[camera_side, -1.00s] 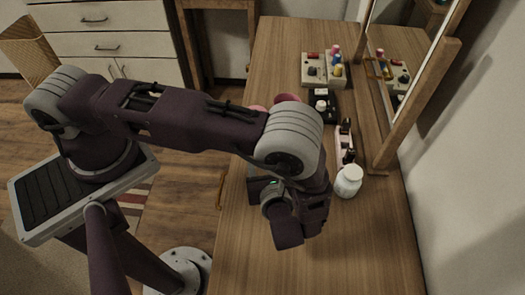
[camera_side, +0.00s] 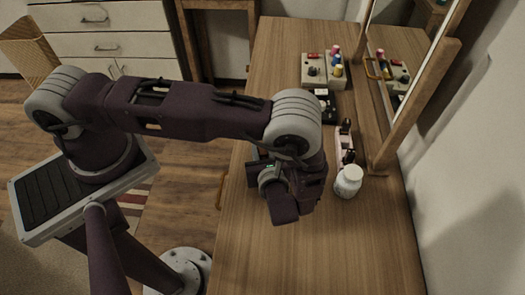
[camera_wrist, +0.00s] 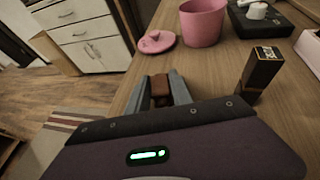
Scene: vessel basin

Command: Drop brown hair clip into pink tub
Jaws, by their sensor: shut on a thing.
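In the wrist view my gripper (camera_wrist: 164,88) is shut on the brown hair clip (camera_wrist: 160,90), which sits between the two grey fingers. The pink tub (camera_wrist: 203,22) stands upright on the wooden table beyond the fingers, a little to the right, with its open top partly cut by the picture's edge. The clip is outside the tub and apart from it. In the side view my arm hides the tub, the clip and the fingertips.
A pink lid (camera_wrist: 156,42) with a knob lies left of the tub. A dark box (camera_wrist: 260,70) stands right of my gripper. A white bottle (camera_side: 348,181), a pink-white holder (camera_side: 345,149) and a mirror (camera_side: 425,80) line the table's right side. The near table is clear.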

